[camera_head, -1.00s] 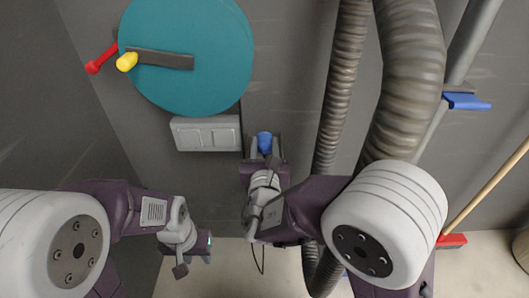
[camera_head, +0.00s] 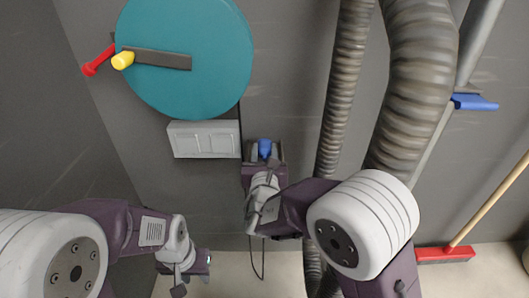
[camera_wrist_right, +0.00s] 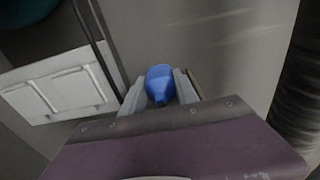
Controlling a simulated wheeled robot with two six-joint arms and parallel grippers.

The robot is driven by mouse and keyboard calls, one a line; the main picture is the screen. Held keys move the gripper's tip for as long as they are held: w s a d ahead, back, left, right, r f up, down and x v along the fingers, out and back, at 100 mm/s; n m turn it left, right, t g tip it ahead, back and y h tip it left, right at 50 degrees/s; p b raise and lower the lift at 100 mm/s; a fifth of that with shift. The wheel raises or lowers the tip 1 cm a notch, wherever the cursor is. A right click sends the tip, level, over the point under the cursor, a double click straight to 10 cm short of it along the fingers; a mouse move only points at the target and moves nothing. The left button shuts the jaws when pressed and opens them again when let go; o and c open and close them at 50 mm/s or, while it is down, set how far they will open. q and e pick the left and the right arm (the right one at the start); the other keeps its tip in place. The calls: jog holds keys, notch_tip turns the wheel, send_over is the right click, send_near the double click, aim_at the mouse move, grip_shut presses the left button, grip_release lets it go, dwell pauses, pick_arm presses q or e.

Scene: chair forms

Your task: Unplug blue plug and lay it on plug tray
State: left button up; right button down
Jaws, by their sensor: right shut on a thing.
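The blue plug (camera_head: 265,148) is beside the pale double-panel box, against or close to the grey wall; I cannot tell whether it is seated in a socket. My right gripper (camera_head: 265,155) is shut on it from below. In the right wrist view the blue plug (camera_wrist_right: 160,84) sits between the two grey fingers of the right gripper (camera_wrist_right: 160,92). A thin dark cable (camera_head: 256,262) hangs below the right gripper. My left gripper (camera_head: 192,278) is low at the left, away from the plug, and its jaw opening is unclear. I cannot make out a plug tray.
A pale box with two panels (camera_head: 204,139) is left of the plug, under a teal disc (camera_head: 185,90) with a yellow knob (camera_head: 123,60) and a red handle (camera_head: 97,61). Thick ribbed hoses (camera_head: 416,95) run down at the right. A red broom (camera_head: 445,255) stands farther right.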

jog(key=c, duration=0.9)
grip_release()
jog(key=shift+o, duration=0.2)
jog(key=s+p, duration=0.1)
jog(key=s, duration=0.4)
jog(key=s+p, duration=0.1)
jog(key=s, duration=0.2)
jog(key=shift+s+r+p, duration=0.1)
jog(key=shift+r+p, duration=0.2)
jog(key=shift+s, duration=0.45)
